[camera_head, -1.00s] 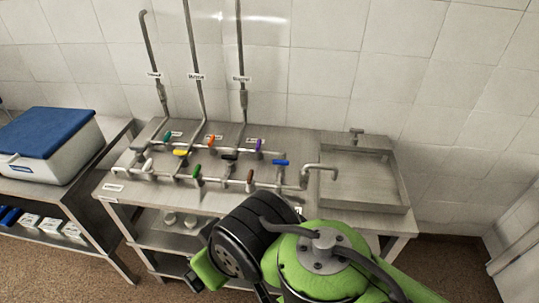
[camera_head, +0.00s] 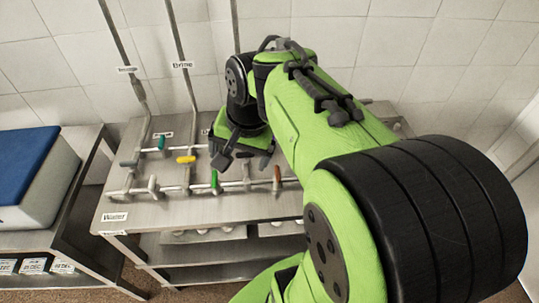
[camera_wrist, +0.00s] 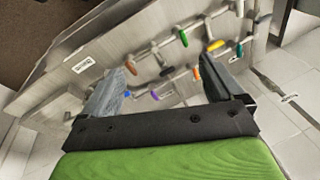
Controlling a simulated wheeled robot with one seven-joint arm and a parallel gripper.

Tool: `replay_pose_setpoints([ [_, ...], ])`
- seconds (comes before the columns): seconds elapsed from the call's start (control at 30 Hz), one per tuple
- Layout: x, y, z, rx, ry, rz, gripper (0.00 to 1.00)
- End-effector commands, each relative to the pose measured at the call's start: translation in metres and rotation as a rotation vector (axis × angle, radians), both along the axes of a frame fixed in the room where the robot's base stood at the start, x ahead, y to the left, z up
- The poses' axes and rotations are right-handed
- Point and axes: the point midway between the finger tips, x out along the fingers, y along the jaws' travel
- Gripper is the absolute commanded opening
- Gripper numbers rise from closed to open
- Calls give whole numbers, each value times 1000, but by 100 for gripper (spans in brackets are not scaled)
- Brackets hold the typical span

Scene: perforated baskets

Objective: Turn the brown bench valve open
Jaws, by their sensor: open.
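The brown valve handle (camera_head: 277,175) stands on the front pipe of the bench, at the right end of the visible row. It also shows in the wrist view (camera_wrist: 131,65), just right of the left finger's tip. My gripper (camera_head: 243,160) is above the bench, behind and left of the brown handle in the head view. In the wrist view my gripper (camera_wrist: 161,66) is open, its fingers apart with nothing held. The brown handle appears apart from the fingers, though its depth below them is hard to judge.
Near the brown handle are a green handle (camera_head: 214,180), a yellow handle (camera_head: 186,159) and a black handle (camera_wrist: 167,72). Purple (camera_wrist: 155,95) and blue (camera_wrist: 127,94) handles lie between the fingers in the wrist view. My arm hides the bench's right side in the head view.

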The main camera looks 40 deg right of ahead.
Motion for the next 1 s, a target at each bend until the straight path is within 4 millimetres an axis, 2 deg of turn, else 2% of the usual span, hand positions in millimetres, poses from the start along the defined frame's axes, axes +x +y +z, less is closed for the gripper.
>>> replay_pose_setpoints([
  [0.17, 23, -42, -13, 111, 62, -251, 94],
  [0.27, 33, -74, -26, 189, 102, -427, 94],
  [0.33, 38, -104, -39, 259, 137, -580, 94],
  [0.5, 32, -183, -83, 448, 225, -977, 94],
  [0.6, 23, -210, -102, 523, 256, -1128, 94],
  [0.73, 18, -221, -113, 560, 273, -1201, 94],
  [0.87, 22, -215, -131, 561, 278, -1202, 94],
  [1.0, 29, -203, -164, 561, 280, -1201, 94],
])
